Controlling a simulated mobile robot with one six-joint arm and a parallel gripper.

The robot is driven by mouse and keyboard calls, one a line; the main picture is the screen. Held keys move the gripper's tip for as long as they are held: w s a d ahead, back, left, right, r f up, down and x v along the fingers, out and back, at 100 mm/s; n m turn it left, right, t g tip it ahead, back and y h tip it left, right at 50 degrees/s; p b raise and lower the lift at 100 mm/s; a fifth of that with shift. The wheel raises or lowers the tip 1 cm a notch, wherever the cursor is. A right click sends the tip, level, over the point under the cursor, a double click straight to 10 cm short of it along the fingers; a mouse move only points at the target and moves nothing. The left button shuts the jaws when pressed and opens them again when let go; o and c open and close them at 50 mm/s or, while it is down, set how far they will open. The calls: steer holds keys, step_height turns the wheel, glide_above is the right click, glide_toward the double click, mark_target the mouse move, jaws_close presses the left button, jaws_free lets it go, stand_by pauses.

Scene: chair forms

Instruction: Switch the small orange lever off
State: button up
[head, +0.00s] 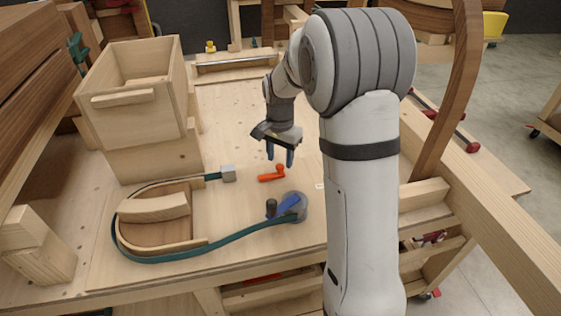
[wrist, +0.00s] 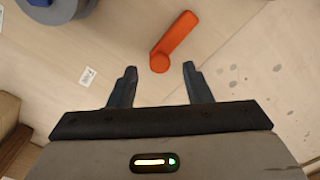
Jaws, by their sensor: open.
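The small orange lever (head: 272,174) lies on the light wooden bench top in front of my arm. In the wrist view the orange lever (wrist: 174,42) shows a round end near the fingers and a bar slanting up to the right. My gripper (head: 280,157) is open and empty, pointing down just above and behind the lever in the head view. In the wrist view its fingertips (wrist: 159,70) stand on either side of the lever's round end, nearer the camera. I see no contact with the lever.
A grey round device with a blue handle (head: 288,207) holds a green strap (head: 200,252) around curved wooden pieces (head: 153,208). A wooden box (head: 135,95) stands at the left. A curved wooden post (head: 450,100) rises at the right. The bench top behind the gripper is mostly clear.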

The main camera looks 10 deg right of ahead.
mark_target(280, 167)
step_height(280, 167, up, 6)
steer(key=shift+f, duration=0.25)
steer(key=shift+s+r, duration=0.2)
steer(key=shift+s, duration=0.05)
steer(key=s+r+n+t, duration=0.3)
steer(key=s+n, duration=0.6)
steer(key=s, duration=1.6)
step_height(280, 167, up, 7)
steer(key=p, duration=0.5)
steer(key=shift+w+a+t, duration=0.3)
steer(key=shift+w+a, duration=0.05)
steer(key=shift+w, duration=0.1)
